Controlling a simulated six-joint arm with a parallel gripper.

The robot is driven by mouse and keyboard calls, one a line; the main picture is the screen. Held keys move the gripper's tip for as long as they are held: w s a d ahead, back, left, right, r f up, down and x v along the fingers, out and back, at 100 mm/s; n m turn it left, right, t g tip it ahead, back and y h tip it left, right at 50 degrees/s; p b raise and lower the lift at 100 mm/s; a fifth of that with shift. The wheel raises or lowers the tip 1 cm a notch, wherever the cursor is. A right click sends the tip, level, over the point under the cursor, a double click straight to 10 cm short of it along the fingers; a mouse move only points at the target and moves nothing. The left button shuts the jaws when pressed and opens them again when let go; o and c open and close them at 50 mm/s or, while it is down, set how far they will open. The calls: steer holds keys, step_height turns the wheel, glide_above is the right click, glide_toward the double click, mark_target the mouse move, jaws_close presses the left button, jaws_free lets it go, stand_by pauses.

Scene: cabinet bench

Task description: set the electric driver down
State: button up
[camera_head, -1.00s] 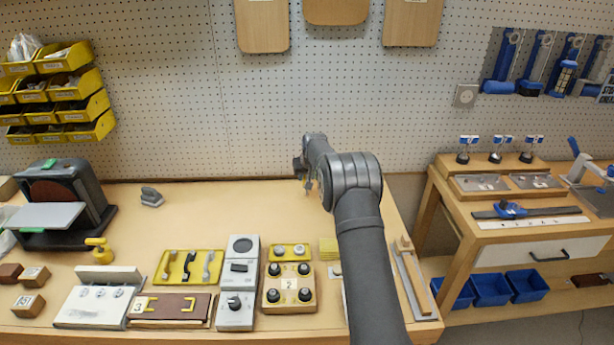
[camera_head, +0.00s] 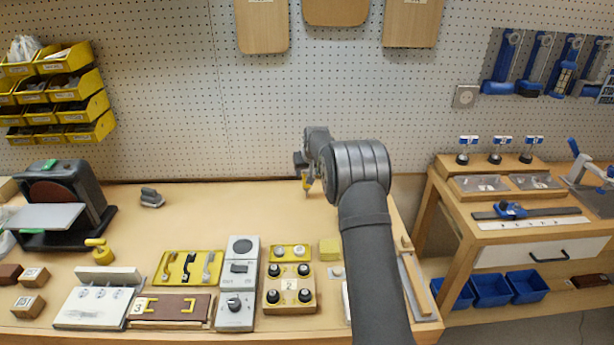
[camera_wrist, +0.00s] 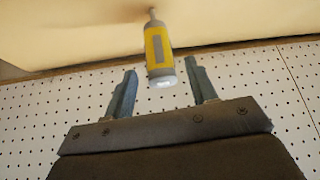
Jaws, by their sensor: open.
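The electric driver (camera_wrist: 158,45) is yellow and grey with a thin pale bit. In the wrist view it lies just past and between the fingertips of my gripper (camera_wrist: 160,66), with a gap on both sides. The fingers are open. The bit points toward the tan bench top, and a faint shadow lies by its tip; I cannot tell whether it touches. In the head view a small yellow part of the driver (camera_head: 309,184) shows upright below my gripper (camera_head: 304,170), over the back right of the bench. My arm hides part of this area.
The bench top (camera_head: 230,205) is clear left of my gripper. A grey clamp-like piece (camera_head: 151,197) and a sander (camera_head: 65,200) stand farther left. Handle boards, a switch panel (camera_head: 238,290) and a knob board (camera_head: 290,288) line the front. The pegboard (camera_head: 200,120) rises close behind.

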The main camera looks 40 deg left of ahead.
steer(key=v, duration=0.7)
steer(key=shift+r, duration=0.4)
steer(key=shift+s+d, duration=0.1)
steer(key=x, duration=1.2)
steer(key=shift+f, duration=0.2)
steer(key=shift+d+r, duration=0.1)
steer(key=shift+r, duration=1.05)
steer(key=shift+f, duration=0.8)
steer(key=v, duration=1.1)
steer(key=shift+s+d+r, duration=0.15)
steer(key=shift+r, duration=0.05)
